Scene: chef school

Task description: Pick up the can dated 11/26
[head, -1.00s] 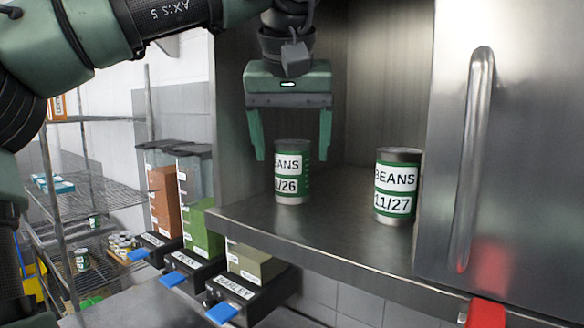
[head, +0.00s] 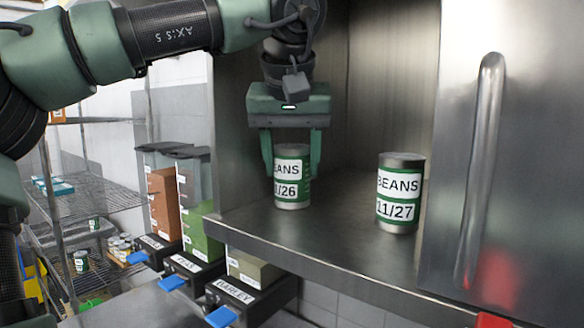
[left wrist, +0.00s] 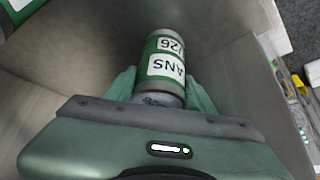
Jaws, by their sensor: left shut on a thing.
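The can dated 11/26 (head: 291,178) stands upright on the cabinet shelf, its green and white label reading "BEANS", partly cut off at the left. My left gripper (head: 291,160) comes down from above with its fingers shut on the sides of this can. In the left wrist view, the can (left wrist: 164,58) sits between the fingers of the left gripper (left wrist: 162,88). A second beans can, dated 11/27 (head: 399,195), stands to the right on the same shelf, apart from the gripper. My right gripper is not in view.
The steel cabinet shelf (head: 330,235) is bare between and in front of the cans. The cabinet door (head: 455,170) with its long handle (head: 482,165) is at the right. Dispensers, including one labelled "BARLEY" (head: 240,290), stand below left, with a wire rack (head: 75,205) behind.

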